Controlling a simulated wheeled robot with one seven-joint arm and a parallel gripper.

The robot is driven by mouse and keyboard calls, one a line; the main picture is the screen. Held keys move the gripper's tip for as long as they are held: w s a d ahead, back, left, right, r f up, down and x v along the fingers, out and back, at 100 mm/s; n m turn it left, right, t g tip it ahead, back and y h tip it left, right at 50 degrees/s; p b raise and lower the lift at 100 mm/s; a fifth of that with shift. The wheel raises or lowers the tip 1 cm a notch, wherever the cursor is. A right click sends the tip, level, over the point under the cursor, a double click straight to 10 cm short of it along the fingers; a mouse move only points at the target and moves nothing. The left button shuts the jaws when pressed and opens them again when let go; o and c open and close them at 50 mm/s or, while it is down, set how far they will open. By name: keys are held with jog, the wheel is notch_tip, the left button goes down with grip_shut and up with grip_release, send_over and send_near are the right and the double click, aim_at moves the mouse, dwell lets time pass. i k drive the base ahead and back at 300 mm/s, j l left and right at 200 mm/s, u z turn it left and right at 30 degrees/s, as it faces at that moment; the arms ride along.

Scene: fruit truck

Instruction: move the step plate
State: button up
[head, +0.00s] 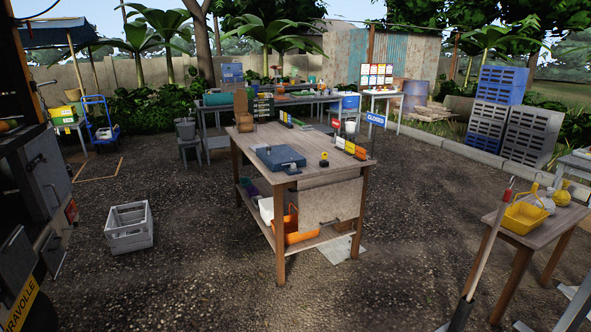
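I cannot tell for certain which thing is the step plate. A flat pale grey plate (345,249) lies on the ground by the right legs of the wooden worktable (330,165), partly hidden by the table. Another flat pale piece (567,290) lies on the ground at the right edge, under the small wooden stand, and is cut off by the frame. My gripper is not in view.
A grey crate (128,228) sits on the ground at left, near the dark truck side (45,185). A small wooden stand (530,235) with a yellow basket (524,217) and a leaning pole (489,245) are at right. Gravel (190,280) in front is clear.

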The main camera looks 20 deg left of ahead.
aim_at(17, 257)
jog(key=i+j+u, duration=0.15)
jog(key=i+u, duration=0.6)
jog(key=i, duration=0.25)
jog(key=i+l+u, duration=0.15)
jog(key=i+u, duration=0.25)
jog(key=i+l+u, duration=0.35)
jog(key=i, duration=0.2)
jog(key=i+j+u, duration=0.15)
jog(key=i+u, duration=0.5)
jog(key=u, duration=0.15)
jog(key=i+u, duration=0.4)
jog(key=i+l+u, duration=0.2)
jog(key=u, duration=0.2)
jog(key=i, duration=0.1)
